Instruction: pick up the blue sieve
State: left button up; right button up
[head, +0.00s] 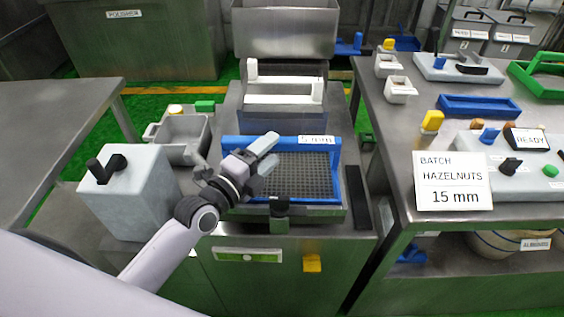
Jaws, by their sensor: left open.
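The blue sieve (337,183) has a raised blue rim around a dark mesh and sits in the top of the steel machine at the centre. A white label reading "5 mm" is at its back right; the label's left end may be cut off. My left gripper (269,153) is open and empty over the sieve's left part, hiding some of its rim and mesh. I cannot tell whether the fingers touch it. My right gripper is not in view.
A dark knob (279,207) stands at the machine's front edge. A grey box with a black lever (135,195) stands at left. The right table (390,122) holds a blue tray (480,106), a green-handled frame (545,72) and a sign reading "Batch Hazelnuts 15 mm" (452,181).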

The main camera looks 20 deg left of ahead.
aim_at(276, 147)
pick_arm(q)
jog(key=shift+x, duration=2.15)
jog(key=shift+d, duration=0.1)
grip_shut()
jog(key=shift+r, duration=0.1)
